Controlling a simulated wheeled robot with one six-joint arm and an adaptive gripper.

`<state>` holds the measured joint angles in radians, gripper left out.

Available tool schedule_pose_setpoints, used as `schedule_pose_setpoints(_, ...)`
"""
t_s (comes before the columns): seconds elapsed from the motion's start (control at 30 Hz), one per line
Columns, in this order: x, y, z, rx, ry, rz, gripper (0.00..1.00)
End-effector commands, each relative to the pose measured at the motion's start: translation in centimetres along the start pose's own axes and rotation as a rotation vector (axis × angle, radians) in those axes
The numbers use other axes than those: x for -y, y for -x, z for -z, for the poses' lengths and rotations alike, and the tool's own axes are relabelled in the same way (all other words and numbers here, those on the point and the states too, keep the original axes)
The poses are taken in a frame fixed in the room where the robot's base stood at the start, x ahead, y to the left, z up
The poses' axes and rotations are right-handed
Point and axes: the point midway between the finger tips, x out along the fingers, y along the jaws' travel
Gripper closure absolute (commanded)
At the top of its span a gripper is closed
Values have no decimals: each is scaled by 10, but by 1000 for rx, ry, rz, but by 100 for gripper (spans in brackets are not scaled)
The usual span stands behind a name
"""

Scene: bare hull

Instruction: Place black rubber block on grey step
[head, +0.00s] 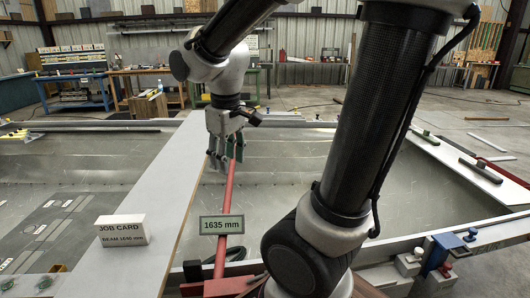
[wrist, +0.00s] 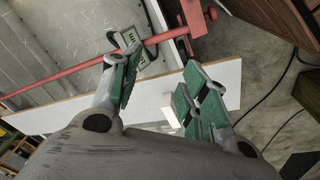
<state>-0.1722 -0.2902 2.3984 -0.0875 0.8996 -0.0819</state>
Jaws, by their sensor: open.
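My gripper (head: 225,150) is open, with nothing visible between its fingers. It hangs over the right edge of the pale plank, by the far part of the red bar (head: 229,185). In the wrist view my green-padded fingers (wrist: 165,92) are spread apart, with the bar running past the left fingertip. A long black block (head: 481,171) lies on the hull's right rim, well away from my gripper; I cannot tell whether it is rubber. Small grey blocks (head: 408,264) stand at the lower right by red and blue fittings; I cannot tell whether one is the grey step.
The pale plank (head: 165,185) crosses the hull and carries a white job card (head: 122,230). A "1635 mm" sign (head: 222,224) is at the red bar. My arm hides part of the hull's right side. Workbenches (head: 75,90) stand at the back. Floor at the right is mostly clear.

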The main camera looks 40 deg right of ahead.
Motion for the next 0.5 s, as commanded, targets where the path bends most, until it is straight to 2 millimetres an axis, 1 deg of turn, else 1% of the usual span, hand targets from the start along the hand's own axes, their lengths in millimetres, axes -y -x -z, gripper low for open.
schedule_pose_setpoints(0.03,-6,16,-21,-51,-63,0,56)
schedule_pose_setpoints(0.1,-9,31,-46,-104,-139,3,56)
schedule_pose_setpoints(0.2,-9,44,-76,-166,-225,6,56)
schedule_pose_setpoints(0.33,-8,51,-98,-217,-291,9,56)
schedule_pose_setpoints(0.4,-7,53,-104,-230,-308,9,56)
schedule_pose_setpoints(0.5,-6,53,-107,-235,-317,10,56)
